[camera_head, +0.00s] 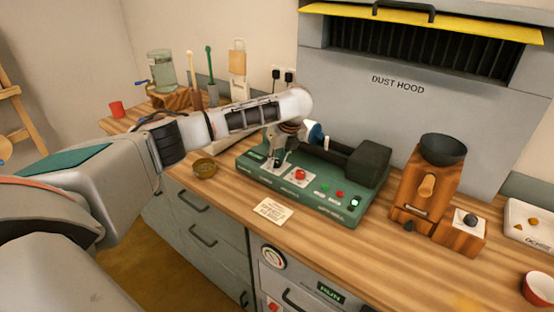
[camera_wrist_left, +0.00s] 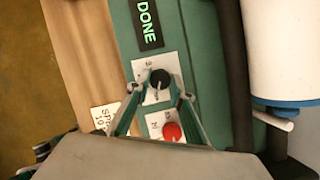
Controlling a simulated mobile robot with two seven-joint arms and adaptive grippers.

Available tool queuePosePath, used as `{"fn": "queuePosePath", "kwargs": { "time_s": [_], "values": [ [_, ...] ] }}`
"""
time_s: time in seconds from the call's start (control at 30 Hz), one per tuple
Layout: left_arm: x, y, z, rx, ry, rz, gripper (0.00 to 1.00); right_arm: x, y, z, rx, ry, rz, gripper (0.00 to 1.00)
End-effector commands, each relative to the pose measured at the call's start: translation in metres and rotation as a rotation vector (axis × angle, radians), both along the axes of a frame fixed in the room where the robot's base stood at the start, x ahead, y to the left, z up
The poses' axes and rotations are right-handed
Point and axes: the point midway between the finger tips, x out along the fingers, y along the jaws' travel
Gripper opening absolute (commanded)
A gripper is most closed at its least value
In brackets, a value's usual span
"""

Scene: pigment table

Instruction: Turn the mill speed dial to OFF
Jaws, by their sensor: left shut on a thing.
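The green mill base (camera_head: 310,198) stands on the wooden bench, with a white jar and dark rollers on it. The mill speed dial is a round black knob (camera_wrist_left: 160,78) on a white plate (camera_wrist_left: 142,68) with small marks, too small to read for sure. My left gripper (camera_head: 278,162) is down at the mill's front panel. In the wrist view my left gripper (camera_wrist_left: 161,93) has a finger on each side of the knob and is shut on it. A red button (camera_head: 300,174) sits beside the dial. My right gripper is not in view.
A green-lit DONE display (camera_wrist_left: 147,22) sits by the dial. A paper card (camera_head: 272,210) lies in front of the mill, and a brass bowl (camera_head: 204,168) stands to its left. A wooden grinder (camera_head: 429,190) stands to its right, under the dust hood (camera_head: 400,85).

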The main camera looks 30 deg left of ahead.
Motion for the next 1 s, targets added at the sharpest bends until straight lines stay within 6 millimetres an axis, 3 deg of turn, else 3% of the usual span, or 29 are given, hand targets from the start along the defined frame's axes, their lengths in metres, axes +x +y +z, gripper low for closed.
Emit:
{"fn": "queuePosePath", "kwargs": {
  "time_s": [0.57,0.6,0.67,1.0],
  "values": [
    [0.0005,0.0003,0.0003,0.0,-0.001,0.042,0.0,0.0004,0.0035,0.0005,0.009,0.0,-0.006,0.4],
    [0.0005,0.0003,0.0004,0.0,-0.001,0.042,0.24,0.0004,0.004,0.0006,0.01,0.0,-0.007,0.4],
    [0.0005,0.0003,0.0004,0.0,-0.001,0.042,0.38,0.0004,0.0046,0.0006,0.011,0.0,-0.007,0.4],
    [0.0003,-0.0003,0.0008,0.0,0.0,0.04,0.38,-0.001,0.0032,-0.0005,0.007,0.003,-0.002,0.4]
  ]
}}
